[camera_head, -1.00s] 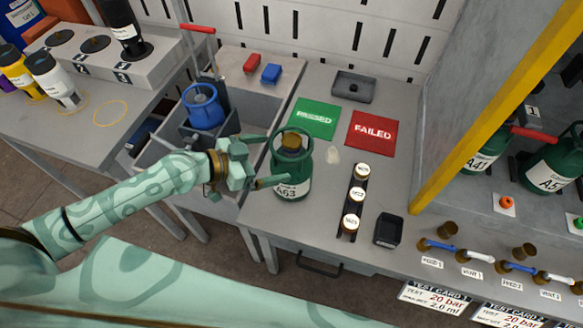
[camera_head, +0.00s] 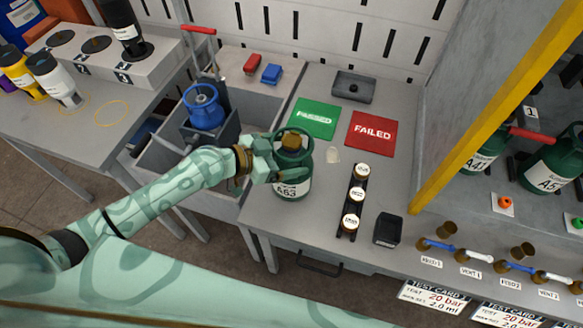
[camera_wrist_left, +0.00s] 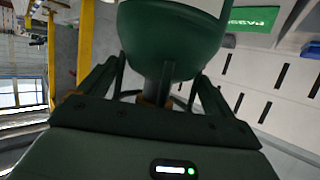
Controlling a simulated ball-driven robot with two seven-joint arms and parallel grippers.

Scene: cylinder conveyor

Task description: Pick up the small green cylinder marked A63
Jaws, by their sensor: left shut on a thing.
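The small green cylinder marked A63 (camera_head: 293,187) stands upright at the left front of the grey bench, with its white label facing front and a brass valve inside its collar. My left gripper (camera_head: 277,170) reaches it from the left and is shut on its upper part, at the collar. In the left wrist view the green cylinder (camera_wrist_left: 172,38) fills the top middle, between the fingers of my left gripper (camera_wrist_left: 158,85). The exact finger contact is partly hidden. My right gripper is not in view.
A green PASSED mat (camera_head: 314,118) and red FAILED mat (camera_head: 371,135) lie behind. A black rack of white-capped vials (camera_head: 355,200) and a black block (camera_head: 388,229) stand to the right. A blue cylinder (camera_head: 204,108) sits in a grey bin at left. A yellow post (camera_head: 480,110) rises right.

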